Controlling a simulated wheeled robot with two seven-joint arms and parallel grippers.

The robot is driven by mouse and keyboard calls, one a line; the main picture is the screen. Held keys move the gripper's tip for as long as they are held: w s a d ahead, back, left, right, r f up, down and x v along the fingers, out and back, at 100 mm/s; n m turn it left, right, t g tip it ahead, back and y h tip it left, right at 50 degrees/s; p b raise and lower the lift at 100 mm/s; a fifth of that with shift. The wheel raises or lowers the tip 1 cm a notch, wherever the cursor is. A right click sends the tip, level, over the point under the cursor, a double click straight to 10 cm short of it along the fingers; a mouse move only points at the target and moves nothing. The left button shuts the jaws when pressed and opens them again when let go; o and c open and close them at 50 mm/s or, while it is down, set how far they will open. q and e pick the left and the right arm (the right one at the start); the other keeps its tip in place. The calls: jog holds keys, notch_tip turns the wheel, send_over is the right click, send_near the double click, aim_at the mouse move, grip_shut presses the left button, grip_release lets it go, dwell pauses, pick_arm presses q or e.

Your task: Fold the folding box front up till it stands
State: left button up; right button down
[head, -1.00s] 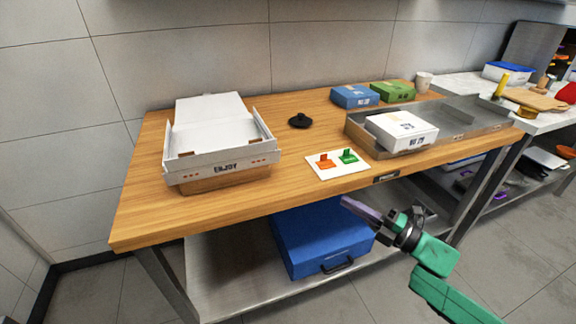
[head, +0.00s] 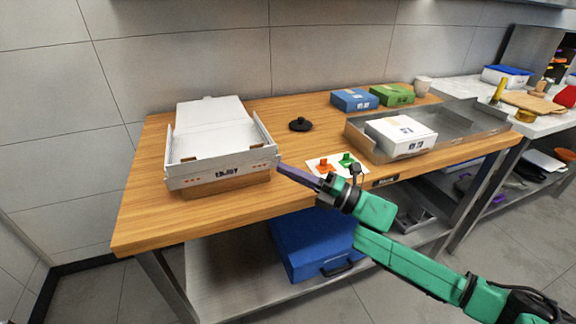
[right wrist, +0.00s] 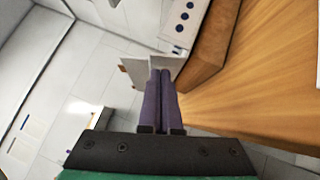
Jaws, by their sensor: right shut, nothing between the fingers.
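The folding box (head: 215,130) is a white carton on the left part of the wooden counter. My left gripper is not in view.
A white card with an orange and a green piece (head: 324,164) lies near the front edge. A black round thing (head: 300,124) lies behind it. A metal tray (head: 358,138) holds a white box (head: 402,133). A blue case (head: 300,250) sits on the shelf below.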

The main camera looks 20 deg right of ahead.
jog(key=shift+w+r, duration=0.15)
jog(key=shift+w, duration=0.25)
jog(key=p, duration=0.1)
jog(key=r+p, duration=0.1)
jog(key=p, duration=0.1)
jog(key=shift+w+r+m, duration=0.3)
jog(key=shift+w+m, duration=0.1)
jog(key=shift+w+f+m+h, duration=0.15)
jog(key=shift+f+m+h, duration=0.15)
jog(key=shift+h, duration=0.2)
jog(key=shift+f, duration=0.2)
